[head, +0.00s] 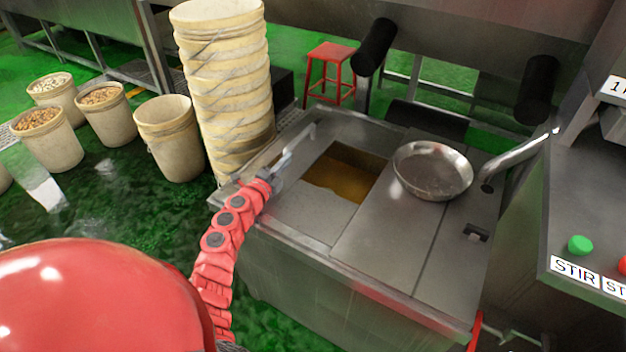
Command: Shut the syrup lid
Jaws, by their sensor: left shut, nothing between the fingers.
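The syrup tank (345,280) is a steel box in the middle of the head view. An opening in its top shows brown syrup (340,180). A flat steel lid panel (385,238) lies to the right of the opening, leaving it partly uncovered. A light bar-shaped handle (297,140) shows at the left of the tank top. My left gripper (285,162) is shut at the end of the red arm, by this handle at the left of the opening; I cannot tell whether they touch. My right gripper is not in view.
A steel bowl (433,170) sits on the right part of the tank top. A tall stack of pale buckets (225,90) stands close left of the tank. A control panel with a green button (580,245) is at the right. A red stool (331,75) stands behind.

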